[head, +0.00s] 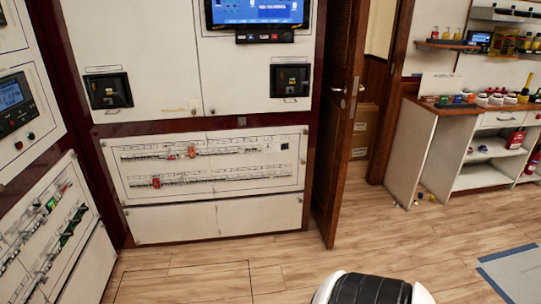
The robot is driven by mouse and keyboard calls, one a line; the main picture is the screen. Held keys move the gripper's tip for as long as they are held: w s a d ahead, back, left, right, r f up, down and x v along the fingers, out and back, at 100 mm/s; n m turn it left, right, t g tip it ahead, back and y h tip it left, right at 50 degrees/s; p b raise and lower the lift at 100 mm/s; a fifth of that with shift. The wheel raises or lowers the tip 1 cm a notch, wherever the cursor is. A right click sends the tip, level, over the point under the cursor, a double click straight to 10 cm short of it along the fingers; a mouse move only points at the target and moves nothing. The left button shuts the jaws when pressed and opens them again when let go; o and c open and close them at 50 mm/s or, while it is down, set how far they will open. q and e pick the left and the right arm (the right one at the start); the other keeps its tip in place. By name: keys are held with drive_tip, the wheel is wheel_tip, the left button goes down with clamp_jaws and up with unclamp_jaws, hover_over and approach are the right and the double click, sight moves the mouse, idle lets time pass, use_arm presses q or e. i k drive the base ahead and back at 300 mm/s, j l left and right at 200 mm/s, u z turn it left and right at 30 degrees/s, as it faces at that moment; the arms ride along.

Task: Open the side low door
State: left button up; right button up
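The cabinet on the left side has a low white panel (85,268) below a tilted-looking breaker panel (45,215) with green and red parts. It is cut off by the left and bottom picture edges, and looks closed. The cabinet ahead has two low white panels side by side, a left one (175,223) and a right one (260,214), under a wide panel (150,195) with two breaker rows. Both look closed. I cannot tell which panel the task calls the side low door. Neither of my grippers is in view.
A brown wooden door (338,130) stands ajar right of the front cabinet, with cardboard boxes (363,128) behind it. A white shelf unit (412,155) with bottles and small items stands at the right. The wood floor (200,272) before the cabinets is clear.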

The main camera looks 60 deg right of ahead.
sight(254, 215)
drive_tip(key=z, duration=1.85)
drive_tip(key=i, duration=0.95)
drive_tip(key=i+j, duration=0.15)
drive_tip(key=i, duration=0.75)
